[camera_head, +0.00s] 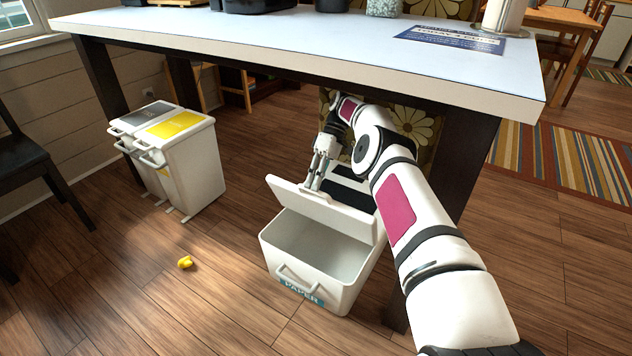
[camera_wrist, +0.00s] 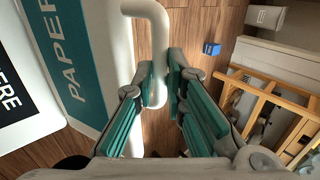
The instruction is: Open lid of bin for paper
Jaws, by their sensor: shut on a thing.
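The white paper bin (camera_head: 350,281) stands on the wood floor, with a teal PAPER label on its front. Its lid (camera_head: 335,214) is raised and tilted up at the back, and the inside looks empty. My gripper (camera_head: 317,172) is at the far side of the raised lid, near its upper edge. In the wrist view my gripper (camera_wrist: 163,88) has its teal-padded fingers closed on a white bar-shaped handle (camera_wrist: 150,22) beside a teal PAPER label (camera_wrist: 75,70). In the head view the lid partly hides the fingertips and this handle.
A table (camera_head: 290,50) stands over the bin and my arm. Two white bins, one with a yellow label (camera_head: 174,125) and one with a grey label (camera_head: 146,112), stand at the left. A small yellow item (camera_head: 185,262) lies on the floor. A dark chair (camera_head: 25,155) is far left.

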